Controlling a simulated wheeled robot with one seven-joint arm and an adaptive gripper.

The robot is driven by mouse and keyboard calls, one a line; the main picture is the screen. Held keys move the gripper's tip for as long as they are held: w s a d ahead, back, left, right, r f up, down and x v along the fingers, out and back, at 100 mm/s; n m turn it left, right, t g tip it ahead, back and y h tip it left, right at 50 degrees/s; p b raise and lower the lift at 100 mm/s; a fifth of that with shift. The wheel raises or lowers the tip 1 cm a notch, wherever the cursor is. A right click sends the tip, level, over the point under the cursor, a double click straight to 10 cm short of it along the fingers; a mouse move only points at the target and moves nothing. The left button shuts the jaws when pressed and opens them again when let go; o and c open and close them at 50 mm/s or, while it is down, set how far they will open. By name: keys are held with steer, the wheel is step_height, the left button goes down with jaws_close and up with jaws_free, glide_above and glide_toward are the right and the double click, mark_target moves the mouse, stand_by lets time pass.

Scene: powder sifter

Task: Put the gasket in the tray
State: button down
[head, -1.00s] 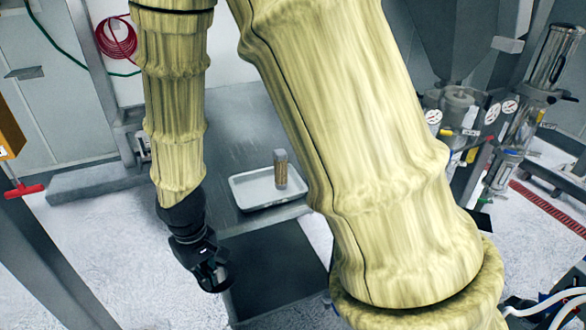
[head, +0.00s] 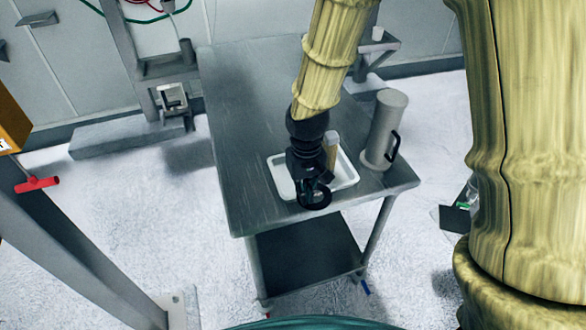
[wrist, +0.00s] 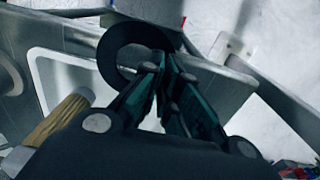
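The gasket is a black ring (head: 316,207), held at the end of my gripper (head: 314,183) in the head view. In the wrist view my gripper (wrist: 170,72) has its fingers close together on the near side of the gasket (wrist: 108,52). The white tray (head: 278,180) lies on the metal table, behind and partly hidden by my gripper. In the wrist view the tray (wrist: 42,82) is to the left of the gasket. The gasket appears near the tray's front edge; its height above the table is unclear.
A grey cylinder with a black handle (head: 386,128) stands on the table (head: 235,130) right of the tray. The table's left and back areas are clear.

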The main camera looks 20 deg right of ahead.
steer(key=p, duration=0.3)
glide_above(287, 181)
steer(key=shift+s+f, duration=0.15)
steer(key=shift+f, duration=0.4)
steer(key=shift+f+p, duration=1)
steer(key=shift+f, duration=0.8)
steer(key=shift+f, duration=0.15)
steer(key=c, duration=1.9)
jaws_free()
steer(key=shift+r+b, duration=1.95)
steer(key=shift+r, duration=4.25)
